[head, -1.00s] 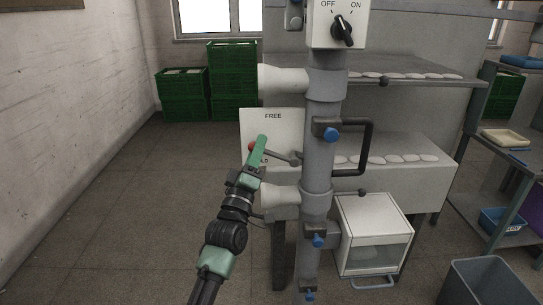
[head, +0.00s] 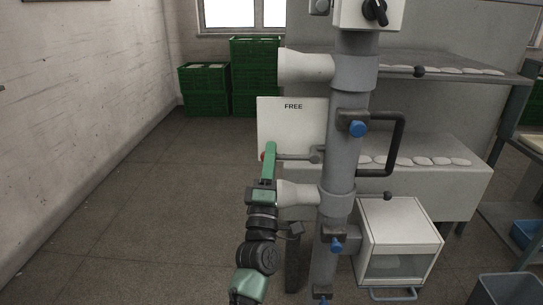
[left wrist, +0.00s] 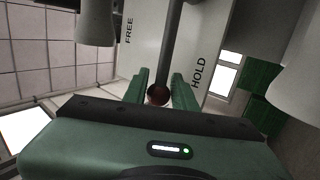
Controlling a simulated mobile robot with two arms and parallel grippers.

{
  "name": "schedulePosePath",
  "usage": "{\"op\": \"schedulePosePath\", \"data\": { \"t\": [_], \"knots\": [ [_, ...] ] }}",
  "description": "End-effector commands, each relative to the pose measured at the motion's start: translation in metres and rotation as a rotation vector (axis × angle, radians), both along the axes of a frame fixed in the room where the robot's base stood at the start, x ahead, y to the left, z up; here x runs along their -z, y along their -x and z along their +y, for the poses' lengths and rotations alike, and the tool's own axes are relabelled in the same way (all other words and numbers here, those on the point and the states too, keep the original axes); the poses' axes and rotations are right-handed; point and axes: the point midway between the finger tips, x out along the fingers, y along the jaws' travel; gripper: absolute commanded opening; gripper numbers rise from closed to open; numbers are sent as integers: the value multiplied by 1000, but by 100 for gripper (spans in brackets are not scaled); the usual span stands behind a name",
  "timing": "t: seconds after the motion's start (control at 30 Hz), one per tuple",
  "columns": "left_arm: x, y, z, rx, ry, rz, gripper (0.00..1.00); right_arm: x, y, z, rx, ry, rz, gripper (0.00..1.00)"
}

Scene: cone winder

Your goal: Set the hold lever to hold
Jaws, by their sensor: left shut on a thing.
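The hold lever (head: 292,157) is a grey rod with a red knob (head: 263,156), pivoting in front of a white plate (head: 290,120) marked FREE at its top. In the head view the rod lies about level, pointing left. My left gripper (head: 268,150) is at the knob and hides most of it. In the left wrist view the red knob (left wrist: 158,94) sits between the two green fingers (left wrist: 158,88), and the rod runs away from it between the FREE and HOLD words. My left gripper is shut on the knob. My right gripper is not in view.
A grey upright pipe (head: 343,150) with blue-knobbed clamps and a black handle (head: 400,145) stands just right of the plate. White cones (head: 306,66) stick out left, above and below the lever. Green crates (head: 205,88) stand behind. The floor at left is clear.

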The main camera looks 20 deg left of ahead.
Motion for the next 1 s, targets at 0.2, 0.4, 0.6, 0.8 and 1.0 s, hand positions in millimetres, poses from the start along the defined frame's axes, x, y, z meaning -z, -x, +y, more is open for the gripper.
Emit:
{"op": "schedulePosePath", "data": {
  "t": [0.2,0.4,0.6,0.8,1.0],
  "knots": [
    [3,-1,-1,3,3,6,0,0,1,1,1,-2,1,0],
    [3,-1,0,3,2,5,34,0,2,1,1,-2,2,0],
    [5,3,-1,1,1,4,34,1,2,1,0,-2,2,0],
    [24,27,-7,2,0,7,34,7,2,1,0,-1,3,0],
    [41,52,-13,3,1,7,34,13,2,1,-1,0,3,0]
  ]
}}
